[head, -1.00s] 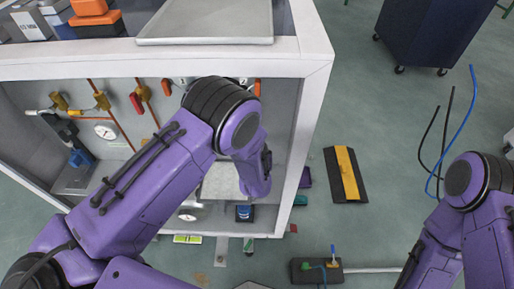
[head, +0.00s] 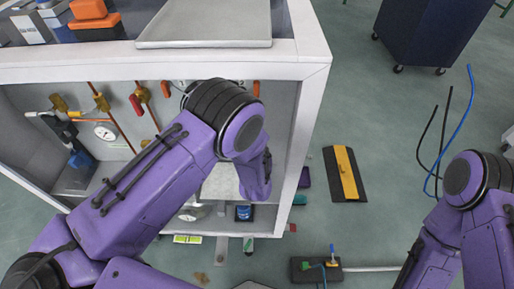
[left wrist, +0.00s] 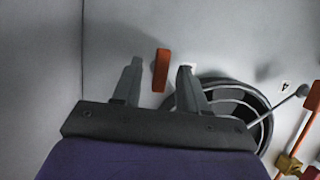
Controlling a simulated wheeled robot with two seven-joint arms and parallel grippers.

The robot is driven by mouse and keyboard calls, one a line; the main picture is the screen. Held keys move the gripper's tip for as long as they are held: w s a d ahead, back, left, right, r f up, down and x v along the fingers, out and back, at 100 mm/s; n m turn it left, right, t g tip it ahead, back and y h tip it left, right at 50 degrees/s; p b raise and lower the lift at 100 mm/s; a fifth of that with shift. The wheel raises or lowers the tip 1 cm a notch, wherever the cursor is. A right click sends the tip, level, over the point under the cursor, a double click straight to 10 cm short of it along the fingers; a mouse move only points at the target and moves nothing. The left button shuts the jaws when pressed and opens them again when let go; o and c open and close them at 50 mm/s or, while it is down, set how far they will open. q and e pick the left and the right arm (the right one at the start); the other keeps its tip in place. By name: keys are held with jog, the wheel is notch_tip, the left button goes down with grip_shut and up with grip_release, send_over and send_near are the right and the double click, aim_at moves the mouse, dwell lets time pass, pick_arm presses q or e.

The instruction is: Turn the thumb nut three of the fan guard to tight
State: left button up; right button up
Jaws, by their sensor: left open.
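In the left wrist view an orange-red bar-shaped thumb nut (left wrist: 161,70) stands on the grey panel beside the round fan guard (left wrist: 238,105). The guard is dark with pale rings. My left gripper (left wrist: 159,66) is open, with the orange nut showing between its two fingers; I cannot tell whether they touch it. The nut's number label is not readable. In the head view my left arm covers the fan guard, and orange nuts show on either side, at left (head: 165,88) and right (head: 257,88). My right gripper is out of view.
The white cabinet (head: 318,66) surrounds the panel, with a tray (head: 205,22) on top. Copper pipes and a gauge (head: 105,132) are at left. A grey rod (left wrist: 285,100) and an orange-red part (left wrist: 313,95) lie right of the guard.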

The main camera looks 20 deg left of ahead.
pick_arm(q)
jog(key=p+v, duration=0.4)
jog(key=v, duration=0.5)
jog(key=shift+s, duration=0.2)
jog(key=shift+d+r, duration=0.15)
